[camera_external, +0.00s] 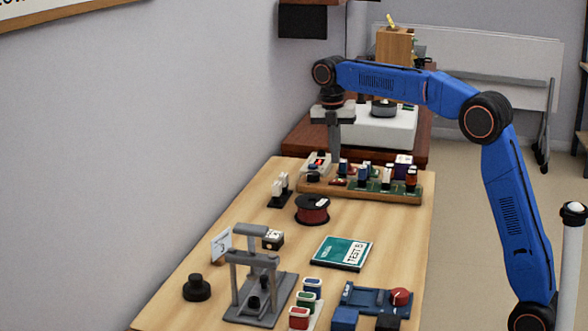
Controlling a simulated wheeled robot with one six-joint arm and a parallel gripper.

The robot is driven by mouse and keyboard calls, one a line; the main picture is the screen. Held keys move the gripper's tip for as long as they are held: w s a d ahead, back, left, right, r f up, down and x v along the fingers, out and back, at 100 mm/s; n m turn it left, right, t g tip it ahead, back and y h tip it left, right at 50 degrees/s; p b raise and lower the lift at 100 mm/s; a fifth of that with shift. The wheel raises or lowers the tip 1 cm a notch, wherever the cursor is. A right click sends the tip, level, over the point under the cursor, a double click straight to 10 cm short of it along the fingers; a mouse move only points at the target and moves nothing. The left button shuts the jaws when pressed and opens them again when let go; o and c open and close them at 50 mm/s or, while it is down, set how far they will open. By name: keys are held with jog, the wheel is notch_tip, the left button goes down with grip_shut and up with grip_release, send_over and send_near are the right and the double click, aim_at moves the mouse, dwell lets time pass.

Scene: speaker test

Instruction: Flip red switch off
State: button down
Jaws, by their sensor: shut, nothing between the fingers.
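A red switch (319,161) shows as a small red patch on a pale housing at the far left end of the wooden board. My gripper (335,154) is shut and empty. It points down from the blue arm, and its fingertips appear just beside the red switch, to its right in the picture. I cannot tell whether they touch it. The switch's position, on or off, is too small to make out.
The wooden board (357,192) carries a green circuit board with several upright parts close to my gripper. A red spool (312,210), a teal book (341,252) and a grey press (258,285) stand nearer. Bare table lies around the book.

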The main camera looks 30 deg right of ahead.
notch_tip(320, 180, up, 8)
send_over(342, 181)
jog(key=w+a, duration=0.2)
jog(key=w, duration=0.1)
jog(key=shift+s+d+r, duration=0.1)
jog(key=shift+s+d, duration=0.05)
jog(key=shift+s, duration=0.1)
jog(key=shift+s, duration=0.1)
jog(key=shift+s+d+r+g+h, duration=0.15)
jog(key=shift+g+h, duration=0.15)
jog(key=f, duration=0.4)
jog(key=s+d+f, duration=0.1)
jog(key=f, duration=0.9)
jog(key=shift+s+d, duration=0.15)
jog(key=shift+s, duration=0.05)
